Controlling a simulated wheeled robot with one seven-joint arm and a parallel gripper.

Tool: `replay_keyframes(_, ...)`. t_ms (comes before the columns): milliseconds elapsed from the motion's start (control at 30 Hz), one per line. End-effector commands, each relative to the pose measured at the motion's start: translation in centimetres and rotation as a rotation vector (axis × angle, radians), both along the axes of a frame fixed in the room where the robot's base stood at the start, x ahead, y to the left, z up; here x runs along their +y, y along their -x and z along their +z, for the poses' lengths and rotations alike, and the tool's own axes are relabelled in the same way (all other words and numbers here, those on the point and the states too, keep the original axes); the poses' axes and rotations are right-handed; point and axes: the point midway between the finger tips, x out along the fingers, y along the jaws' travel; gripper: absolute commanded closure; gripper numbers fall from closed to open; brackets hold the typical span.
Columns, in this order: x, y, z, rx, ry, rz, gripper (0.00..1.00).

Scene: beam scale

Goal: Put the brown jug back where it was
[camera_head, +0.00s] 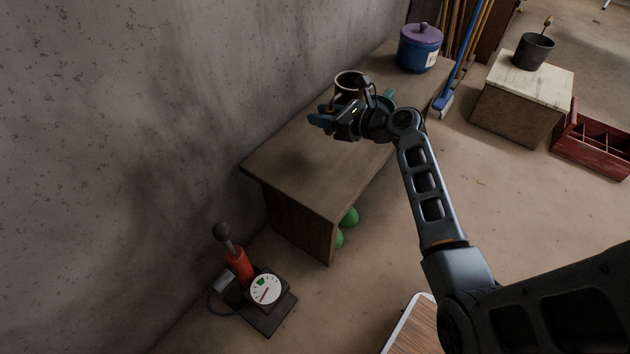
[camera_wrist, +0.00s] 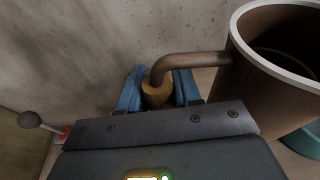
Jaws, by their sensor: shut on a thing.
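The brown jug (camera_wrist: 262,75) fills the right of the wrist view, with a pale rim and a bent brown handle (camera_wrist: 190,61). My gripper (camera_wrist: 157,92) is shut on the handle's tan end piece, between its blue fingers. In the head view, the brown jug (camera_head: 349,80) shows its pale rim behind my gripper (camera_head: 322,119), above the wooden bench (camera_head: 310,165). My gripper hides the jug's lower part, and I cannot tell whether the jug touches the bench top.
A teal thing (camera_head: 388,95) is beside the jug. A blue pot with a purple lid (camera_head: 419,50) stands at the bench's far end. The bench's near end is clear. A red device with a dial (camera_head: 266,289) stands on the floor. The concrete wall borders the bench.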

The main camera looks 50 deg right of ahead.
Motion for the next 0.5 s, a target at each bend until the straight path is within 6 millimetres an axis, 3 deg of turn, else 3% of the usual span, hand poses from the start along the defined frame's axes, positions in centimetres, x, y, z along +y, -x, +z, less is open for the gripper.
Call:
replay_keyframes(100, -0.8, 0.0, -0.5, -0.003, -0.002, -0.001, 1.0)
replay_keyframes(233, -0.2, -0.2, -1.0, -0.002, -0.005, 0.003, 1.0)
replay_keyframes(500, 4.9, -1.7, -4.3, -0.002, -0.005, 0.004, 1.0)
